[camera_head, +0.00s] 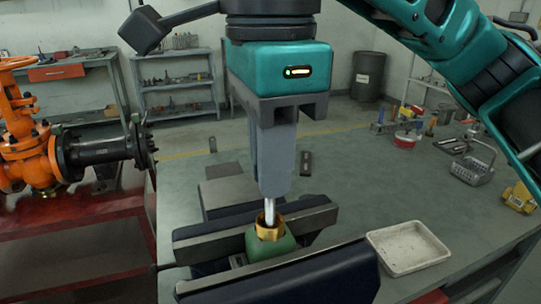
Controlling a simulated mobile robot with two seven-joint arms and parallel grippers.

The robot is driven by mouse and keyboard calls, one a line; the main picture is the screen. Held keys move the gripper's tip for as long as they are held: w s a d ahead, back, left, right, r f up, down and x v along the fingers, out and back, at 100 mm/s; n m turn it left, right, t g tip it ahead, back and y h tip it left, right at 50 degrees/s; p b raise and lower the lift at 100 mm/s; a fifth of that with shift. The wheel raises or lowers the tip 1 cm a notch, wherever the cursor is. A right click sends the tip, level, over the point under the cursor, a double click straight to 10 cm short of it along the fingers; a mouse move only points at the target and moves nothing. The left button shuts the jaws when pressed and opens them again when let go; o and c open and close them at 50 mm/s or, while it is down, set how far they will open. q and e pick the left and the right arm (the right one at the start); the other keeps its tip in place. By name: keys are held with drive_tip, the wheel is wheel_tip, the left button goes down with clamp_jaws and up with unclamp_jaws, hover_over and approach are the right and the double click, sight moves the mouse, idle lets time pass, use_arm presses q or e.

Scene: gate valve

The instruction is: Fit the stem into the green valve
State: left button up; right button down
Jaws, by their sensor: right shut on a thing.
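My right gripper (274,188) points straight down over the vise, its grey fingers shut on the stem (269,212). Only a short silver length of the stem shows below the fingertips; the rest is hidden between them. The green valve (271,247) is clamped in the vise (205,247), with a brass collar (270,231) on top. The stem's lower end meets or goes into the collar's opening; how deep it sits cannot be told. The stem looks nearly upright. My left gripper is not in view.
A white tray (408,250) lies right of the vise. A metal basket (472,171), a yellow item (520,197) and several tools lie farther right on the bench. An orange valve (30,150) stands on a red surface at left. Free bench lies behind the vise.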

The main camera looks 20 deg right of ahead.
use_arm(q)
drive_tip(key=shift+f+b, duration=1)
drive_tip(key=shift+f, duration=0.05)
use_arm(e)
drive_tip(key=shift+f, duration=1.25)
drive_tip(key=c, duration=1.1)
unclamp_jaws()
drive_tip(key=shift+r, duration=0.1)
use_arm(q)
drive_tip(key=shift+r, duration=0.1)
use_arm(e)
drive_tip(key=shift+r+p, duration=0.35)
drive_tip(key=shift+r, duration=0.4)
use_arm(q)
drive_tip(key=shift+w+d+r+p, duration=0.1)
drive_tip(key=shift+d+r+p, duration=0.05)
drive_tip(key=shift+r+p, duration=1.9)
use_arm(e)
wheel_tip(320, 180, up, 11)
drive_tip(key=shift+r, duration=0.2)
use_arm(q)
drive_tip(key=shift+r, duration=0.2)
